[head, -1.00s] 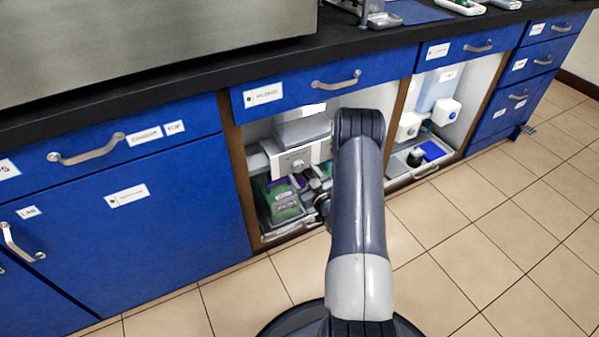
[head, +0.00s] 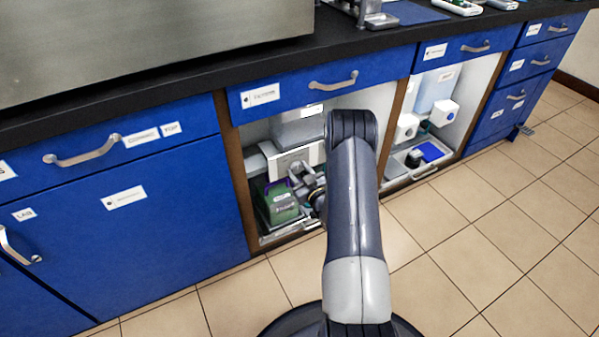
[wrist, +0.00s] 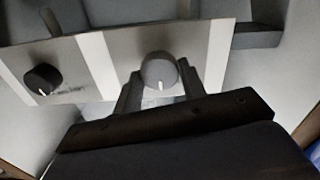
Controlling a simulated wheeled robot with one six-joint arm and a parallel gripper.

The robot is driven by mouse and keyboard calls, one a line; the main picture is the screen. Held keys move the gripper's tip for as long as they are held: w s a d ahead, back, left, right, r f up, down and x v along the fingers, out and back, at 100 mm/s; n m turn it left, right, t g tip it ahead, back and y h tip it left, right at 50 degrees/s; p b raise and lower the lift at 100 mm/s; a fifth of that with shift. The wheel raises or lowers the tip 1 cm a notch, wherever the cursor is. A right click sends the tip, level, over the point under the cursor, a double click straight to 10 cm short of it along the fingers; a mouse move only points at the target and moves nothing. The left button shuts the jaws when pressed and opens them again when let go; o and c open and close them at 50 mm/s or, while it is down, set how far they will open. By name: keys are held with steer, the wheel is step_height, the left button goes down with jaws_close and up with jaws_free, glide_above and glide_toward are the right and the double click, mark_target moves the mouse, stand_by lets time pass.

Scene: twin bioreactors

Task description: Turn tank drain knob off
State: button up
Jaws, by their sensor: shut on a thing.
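A pale control panel (wrist: 102,62) carries two dark round knobs in the wrist view. The right knob (wrist: 158,69) sits between the fingers of my gripper (wrist: 160,78), which is shut on it. Its white mark points down in the picture. The left knob (wrist: 41,79) is free, with its white mark near its lower edge. The print beside it is too blurred to read, so I cannot tell which knob is the tank drain. In the head view the panel (head: 290,160) shows inside the open cabinet bay, partly hidden behind my gripper (head: 305,178).
A green and purple box (head: 283,203) stands in a tray below the panel. A wooden divider (head: 233,168) bounds the bay at left. A second bay at right holds white dispensers (head: 443,112). A blue drawer (head: 300,90) is overhead. The tiled floor (head: 455,265) at right is clear.

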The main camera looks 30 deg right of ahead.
steer(key=shift+c, duration=0.6)
steer(key=shift+f, duration=0.1)
steer(key=shift+n+b, duration=0.3)
steer(key=shift+b, duration=0.25)
steer(key=shift+f+n+b, duration=0.15)
steer(key=shift+n+b, duration=0.45)
steer(key=shift+b, duration=0.15)
steer(key=n+b, duration=0.3)
steer(key=shift+b, duration=0.3)
steer(key=shift+n+b, duration=0.5)
steer(key=shift+n, duration=1.6)
steer(key=o, duration=1)
steer(key=shift+r, duration=0.2)
